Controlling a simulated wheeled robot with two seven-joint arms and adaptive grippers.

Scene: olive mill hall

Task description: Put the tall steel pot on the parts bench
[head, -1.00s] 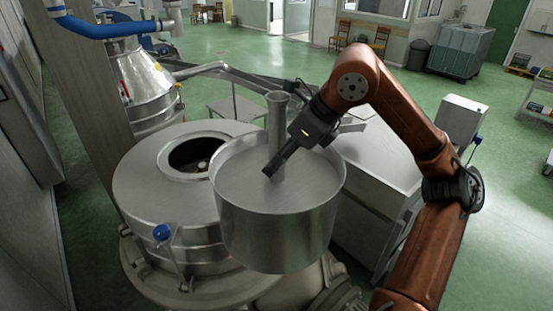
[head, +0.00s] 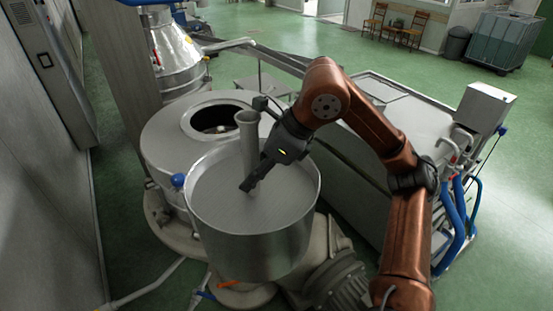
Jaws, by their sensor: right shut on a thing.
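My right gripper (head: 246,187) reaches down into the pot from the right and is shut at the foot of the tube. The exact contact between the jaws and the metal is hard to see. The pot hides part of the machinery behind and below it. I cannot pick out the parts bench. My left gripper is out of view.
A large steel tank with a round opening (head: 160,150) stands just behind and left of the pot. A motor (head: 340,285) is below right. A long steel machine (head: 350,165) stands behind my right arm. Open green floor (head: 290,45) lies beyond; blue hoses (head: 462,215) hang at right.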

